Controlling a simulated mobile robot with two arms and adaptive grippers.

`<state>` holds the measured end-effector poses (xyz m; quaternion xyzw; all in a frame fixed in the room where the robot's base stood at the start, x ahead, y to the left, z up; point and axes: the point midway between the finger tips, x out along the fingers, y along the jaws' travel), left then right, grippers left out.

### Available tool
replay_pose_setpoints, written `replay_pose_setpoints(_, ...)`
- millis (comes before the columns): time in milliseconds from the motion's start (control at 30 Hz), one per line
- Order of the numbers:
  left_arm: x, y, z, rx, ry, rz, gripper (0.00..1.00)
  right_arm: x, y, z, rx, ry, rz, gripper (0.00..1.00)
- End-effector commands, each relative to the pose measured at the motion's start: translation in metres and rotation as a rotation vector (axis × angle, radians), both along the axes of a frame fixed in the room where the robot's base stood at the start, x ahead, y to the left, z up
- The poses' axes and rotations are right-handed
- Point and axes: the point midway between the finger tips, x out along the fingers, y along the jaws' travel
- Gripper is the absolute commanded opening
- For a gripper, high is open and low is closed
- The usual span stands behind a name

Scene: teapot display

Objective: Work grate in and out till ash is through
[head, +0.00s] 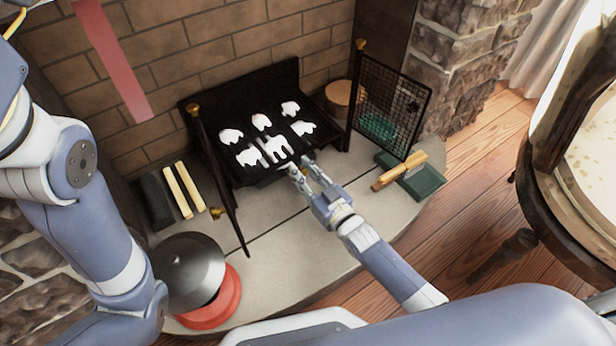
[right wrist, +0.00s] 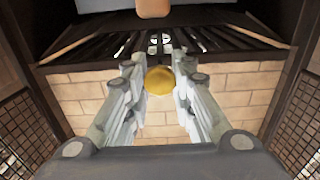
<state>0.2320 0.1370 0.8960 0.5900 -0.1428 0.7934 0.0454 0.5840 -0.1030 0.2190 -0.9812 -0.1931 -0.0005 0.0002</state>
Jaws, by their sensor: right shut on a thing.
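The black grate (head: 247,140) sits in the fireplace with several white ash lumps (head: 280,149) showing on it. In the right wrist view its dark bars (right wrist: 85,52) cross the upper part, with small white patches between them. My right gripper (head: 305,175) is at the grate's front edge, reaching in from the lower right. In the right wrist view my right gripper (right wrist: 159,76) is shut on a round brass knob (right wrist: 160,81), one finger on each side. The fingers hide the knob in the head view. My left arm shows at the left, but its gripper is out of view.
A mesh screen panel (head: 392,105) stands right of the grate; another panel (head: 222,185) stands left. A wooden-handled brush (head: 400,171) lies on a green dustpan (head: 424,183). A grey domed lid (head: 188,270) and red base (head: 222,308) sit at front left. Pale sticks (head: 178,192) lie left.

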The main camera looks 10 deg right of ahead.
Motion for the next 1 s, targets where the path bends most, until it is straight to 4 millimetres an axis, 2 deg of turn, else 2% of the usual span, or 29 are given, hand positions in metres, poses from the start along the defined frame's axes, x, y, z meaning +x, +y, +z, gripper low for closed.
replay_pose_setpoints(33, -0.001, 0.000, -0.001, 0.001, -0.002, 0.000, 0.40, 0.009, 0.003, -0.001, 0.001, 0.000, -0.001, 0.00)
replay_pose_setpoints(133, -0.004, -0.001, 0.002, 0.004, -0.013, 0.003, 0.40, 0.018, 0.007, -0.001, 0.001, 0.001, 0.000, 0.00)
replay_pose_setpoints(467, -0.012, 0.000, 0.005, 0.000, -0.035, 0.001, 0.40, 0.021, 0.008, 0.000, 0.000, 0.001, 0.000, 0.00)
replay_pose_setpoints(500, -0.012, 0.000, 0.005, 0.000, -0.035, 0.001, 0.40, 0.021, 0.008, 0.000, 0.000, 0.000, 0.000, 0.30)
replay_pose_setpoints(567, -0.012, 0.000, 0.005, 0.000, -0.035, 0.001, 0.40, 0.020, 0.008, 0.000, 0.000, 0.001, 0.000, 0.43)
replay_pose_setpoints(867, -0.008, 0.001, 0.003, -0.004, -0.023, 0.000, 0.40, 0.020, 0.008, 0.000, 0.000, 0.001, 0.000, 0.44)
replay_pose_setpoints(1000, -0.008, 0.001, 0.003, -0.004, -0.024, -0.001, 0.40, 0.014, 0.005, -0.001, -0.001, 0.002, 0.000, 0.44)
